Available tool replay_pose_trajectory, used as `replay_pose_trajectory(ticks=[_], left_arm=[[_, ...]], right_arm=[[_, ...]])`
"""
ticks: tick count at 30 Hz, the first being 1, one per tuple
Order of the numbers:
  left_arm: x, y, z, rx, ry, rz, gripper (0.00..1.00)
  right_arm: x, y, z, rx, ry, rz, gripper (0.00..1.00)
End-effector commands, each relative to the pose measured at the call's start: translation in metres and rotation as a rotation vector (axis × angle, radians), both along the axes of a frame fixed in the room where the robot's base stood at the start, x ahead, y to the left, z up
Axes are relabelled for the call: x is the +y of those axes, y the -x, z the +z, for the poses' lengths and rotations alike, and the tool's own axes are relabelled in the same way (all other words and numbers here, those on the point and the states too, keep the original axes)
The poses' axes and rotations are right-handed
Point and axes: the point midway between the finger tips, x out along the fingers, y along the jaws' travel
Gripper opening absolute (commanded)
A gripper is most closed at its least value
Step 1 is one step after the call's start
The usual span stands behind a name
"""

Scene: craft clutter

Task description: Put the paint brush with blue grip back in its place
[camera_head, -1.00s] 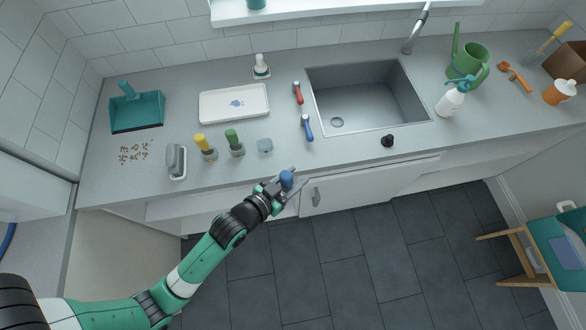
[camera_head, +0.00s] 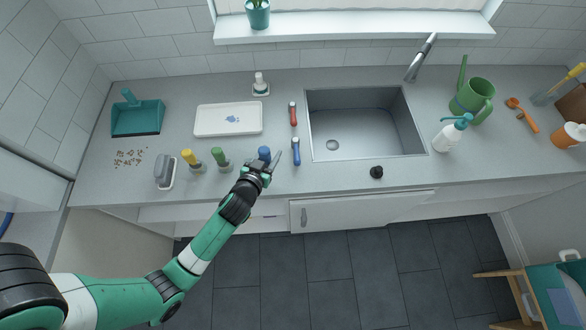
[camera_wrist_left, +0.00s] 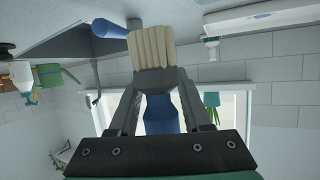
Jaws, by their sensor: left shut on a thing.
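The paint brush with blue grip is held in my left gripper (camera_head: 266,164), just above the counter's front edge. In the head view its blue grip (camera_head: 264,153) shows at the fingertips. In the left wrist view the fingers are shut around the brush, with pale bristles (camera_wrist_left: 151,46) beyond them and the blue grip (camera_wrist_left: 161,113) between them. A yellow-gripped brush (camera_head: 188,156) and a green-gripped brush (camera_head: 217,154) stand in small cups to the left. The pale blue cup in line with them is hidden behind the gripper and brush; I cannot tell whether they touch. My right gripper is not in view.
A blue-handled tool (camera_head: 296,150) lies close right of the gripper, with a red-handled tool (camera_head: 293,113) behind it. A white tray (camera_head: 208,131) lies behind the brushes. The sink (camera_head: 365,122) is to the right. A black plug (camera_head: 376,172) lies before it.

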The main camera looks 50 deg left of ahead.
Motion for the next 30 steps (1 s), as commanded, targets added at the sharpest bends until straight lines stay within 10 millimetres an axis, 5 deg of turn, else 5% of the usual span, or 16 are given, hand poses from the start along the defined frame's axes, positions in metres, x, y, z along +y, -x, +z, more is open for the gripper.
replay_pose_trajectory(ticks=[3, 8, 23, 30], left_arm=[[0.045, 0.012, 0.013, 0.001, -0.006, 0.112, 0.0], [0.074, 0.023, 0.019, 0.004, -0.01, 0.18, 0.0], [0.076, 0.024, 0.016, 0.003, -0.011, 0.201, 0.0], [0.077, 0.024, -0.009, 0.005, -0.011, 0.207, 0.0]], right_arm=[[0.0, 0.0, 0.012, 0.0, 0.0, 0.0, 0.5], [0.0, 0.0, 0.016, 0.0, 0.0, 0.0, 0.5], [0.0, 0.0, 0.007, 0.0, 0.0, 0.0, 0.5], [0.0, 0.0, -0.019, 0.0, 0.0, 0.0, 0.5]])
